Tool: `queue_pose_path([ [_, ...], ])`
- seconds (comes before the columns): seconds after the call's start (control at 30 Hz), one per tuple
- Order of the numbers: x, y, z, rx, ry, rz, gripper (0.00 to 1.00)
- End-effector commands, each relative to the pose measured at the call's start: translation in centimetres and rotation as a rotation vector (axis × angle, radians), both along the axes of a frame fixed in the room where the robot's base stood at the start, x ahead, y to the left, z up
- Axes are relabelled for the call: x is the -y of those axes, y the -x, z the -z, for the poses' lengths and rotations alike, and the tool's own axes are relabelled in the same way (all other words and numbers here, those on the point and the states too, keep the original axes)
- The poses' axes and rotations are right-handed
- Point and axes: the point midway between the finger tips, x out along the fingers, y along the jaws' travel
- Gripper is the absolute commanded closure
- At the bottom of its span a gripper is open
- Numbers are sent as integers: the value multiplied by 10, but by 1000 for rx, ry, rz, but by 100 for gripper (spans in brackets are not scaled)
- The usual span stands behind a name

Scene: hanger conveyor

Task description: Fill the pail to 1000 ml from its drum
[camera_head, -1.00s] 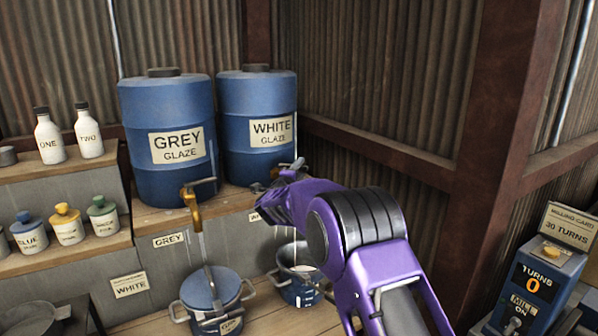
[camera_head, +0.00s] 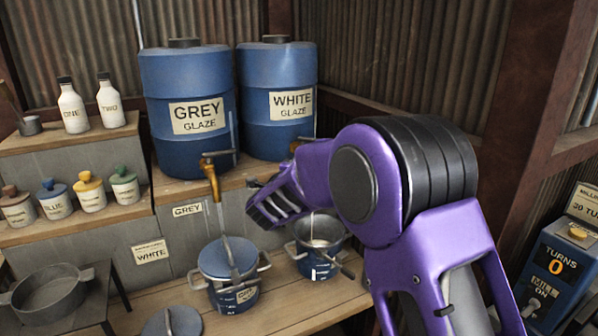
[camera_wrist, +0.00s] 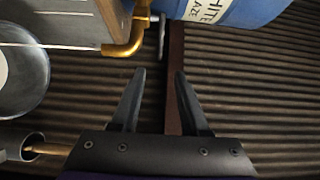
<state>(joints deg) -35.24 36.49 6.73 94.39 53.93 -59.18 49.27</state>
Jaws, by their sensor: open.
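The WHITE GLAZE drum (camera_head: 277,130) stands on the shelf. Its brass tap (camera_wrist: 127,40), with a grey lever (camera_wrist: 161,36), shows in the wrist view; my arm mostly hides it in the head view. A thin white stream (camera_wrist: 60,46) runs from the tap toward an open blue pail (camera_head: 302,266) below, which also shows in the wrist view (camera_wrist: 36,85). Pale glaze is inside; its level cannot be read. My gripper (camera_head: 258,214) is open and empty, near the tap but apart from it. Its fingers show in the wrist view (camera_wrist: 160,75).
The GREY GLAZE drum (camera_head: 185,145) with its brass tap (camera_head: 211,180) stands left, above a lidded blue pail (camera_head: 222,262). A loose lid (camera_head: 172,323) and a dark pan (camera_head: 52,292) are front left. Jars and bottles fill the left shelves. A mill (camera_head: 550,268) stands right.

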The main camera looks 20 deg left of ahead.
Motion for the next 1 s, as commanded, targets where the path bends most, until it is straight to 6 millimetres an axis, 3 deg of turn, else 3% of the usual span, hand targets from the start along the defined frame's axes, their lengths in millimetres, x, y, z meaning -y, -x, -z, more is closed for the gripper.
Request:
queue_pose_path([
  [0.1,-1,23,0,0,1,-1,55],
  [0.3,-2,44,0,1,0,1,55],
  [1.0,-2,47,0,0,0,1,55],
])
